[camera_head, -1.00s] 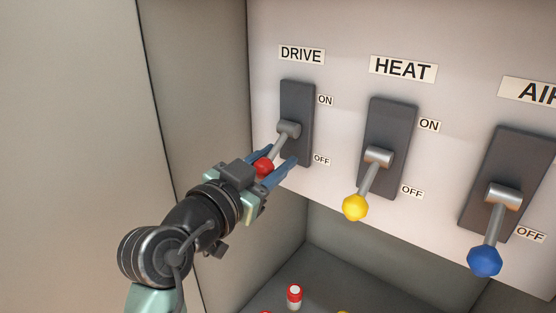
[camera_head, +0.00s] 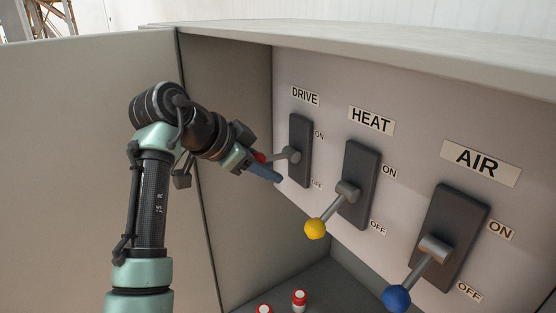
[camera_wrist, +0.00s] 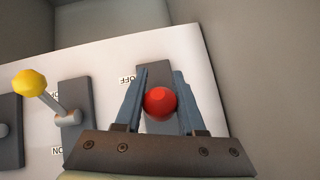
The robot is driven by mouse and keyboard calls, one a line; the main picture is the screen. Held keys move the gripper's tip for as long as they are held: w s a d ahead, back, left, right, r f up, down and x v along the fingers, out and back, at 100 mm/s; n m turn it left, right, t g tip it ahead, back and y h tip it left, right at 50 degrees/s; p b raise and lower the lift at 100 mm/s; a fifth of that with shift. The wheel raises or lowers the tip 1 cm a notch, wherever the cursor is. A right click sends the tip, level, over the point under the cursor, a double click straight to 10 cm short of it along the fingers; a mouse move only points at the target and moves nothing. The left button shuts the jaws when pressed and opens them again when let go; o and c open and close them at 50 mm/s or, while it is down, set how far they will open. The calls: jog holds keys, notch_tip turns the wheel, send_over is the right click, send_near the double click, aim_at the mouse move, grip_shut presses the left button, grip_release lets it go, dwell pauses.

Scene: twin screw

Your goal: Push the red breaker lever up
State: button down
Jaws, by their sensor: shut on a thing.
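The red knob (camera_head: 260,157) is on the end of the DRIVE breaker lever (camera_head: 284,155), which stands out from its dark plate (camera_head: 302,135) roughly level, between the ON and OFF labels. My gripper (camera_head: 272,167) comes from the left and is shut on the red knob, its blue fingers reaching past it toward the panel. In the wrist view the red knob (camera_wrist: 160,102) sits between the two fingers (camera_wrist: 157,78), hiding most of its lever. In the head view one finger is largely hidden.
The HEAT lever with a yellow knob (camera_head: 315,229) and the AIR lever with a blue knob (camera_head: 397,298) hang downward to the right. The cabinet's side wall (camera_head: 228,130) is close beside my arm. Red-and-white pieces (camera_head: 299,298) stand on the cabinet floor.

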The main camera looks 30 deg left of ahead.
jog(key=shift+r+g+y+p, duration=0.3)
jog(key=shift+r+g+p, duration=0.3)
jog(key=shift+g+p, duration=0.3)
jog(key=shift+p, duration=0.4)
jog(key=shift+g, duration=0.4)
jog(key=shift+s, duration=0.1)
jog(key=c, duration=0.5)
grip_release()
